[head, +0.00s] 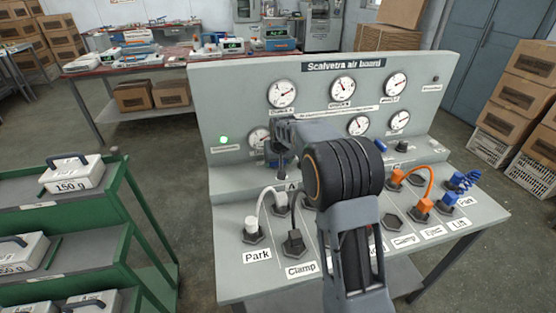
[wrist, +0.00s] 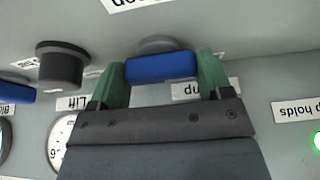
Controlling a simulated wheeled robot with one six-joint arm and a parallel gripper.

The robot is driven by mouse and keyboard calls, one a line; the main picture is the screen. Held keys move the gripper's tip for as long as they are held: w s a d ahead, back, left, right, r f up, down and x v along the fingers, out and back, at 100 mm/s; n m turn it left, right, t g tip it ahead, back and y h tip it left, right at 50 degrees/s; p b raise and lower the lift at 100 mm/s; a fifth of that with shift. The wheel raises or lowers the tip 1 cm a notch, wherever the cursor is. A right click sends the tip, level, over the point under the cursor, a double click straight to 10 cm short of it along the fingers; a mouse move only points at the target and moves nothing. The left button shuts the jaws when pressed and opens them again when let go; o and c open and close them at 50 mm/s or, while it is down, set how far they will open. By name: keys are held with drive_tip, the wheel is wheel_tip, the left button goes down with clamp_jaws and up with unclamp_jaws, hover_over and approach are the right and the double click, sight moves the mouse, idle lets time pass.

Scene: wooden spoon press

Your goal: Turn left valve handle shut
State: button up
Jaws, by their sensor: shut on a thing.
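The left valve handle (wrist: 160,67) is a blue bar on a grey round base, seen in the wrist view. My gripper (wrist: 158,72) has its two green fingers at the bar's two ends, shut on it. The bar lies crosswise in the wrist view. In the head view my gripper (head: 280,162) is over the left part of the air board (head: 230,90), and my dark wrist hides most of the handle. Whether the valve stands open or shut I cannot tell.
A dark round knob (wrist: 62,62) stands beside the held handle; another blue handle (wrist: 14,93) is at the picture's edge. A green lamp (head: 224,139) is lit. Hoses, including an orange one (head: 419,178), plug into the sloping front. A green rack (head: 115,190) stands at left.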

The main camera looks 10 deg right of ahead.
drive_tip(key=o, duration=0.9)
drive_tip(key=v, duration=1.3)
drive_tip(key=shift+s+r+p, duration=0.2)
drive_tip(key=shift+r+p, duration=0.1)
drive_tip(key=shift+p, duration=0.05)
drive_tip(key=shift+g, duration=0.4)
drive_tip(key=shift+s+a+r+p, duration=0.2)
drive_tip(key=shift+s+p, duration=1.2)
drive_tip(key=shift+s, duration=3.15)
drive_tip(key=shift+s+a+r+p, duration=0.2)
drive_tip(key=shift+s+p, duration=1.15)
drive_tip(key=shift+s, duration=3.25)
drive_tip(key=shift+s+a+r+p, duration=0.2)
drive_tip(key=shift+s+p, duration=1.2)
drive_tip(key=shift+s, duration=3.15)
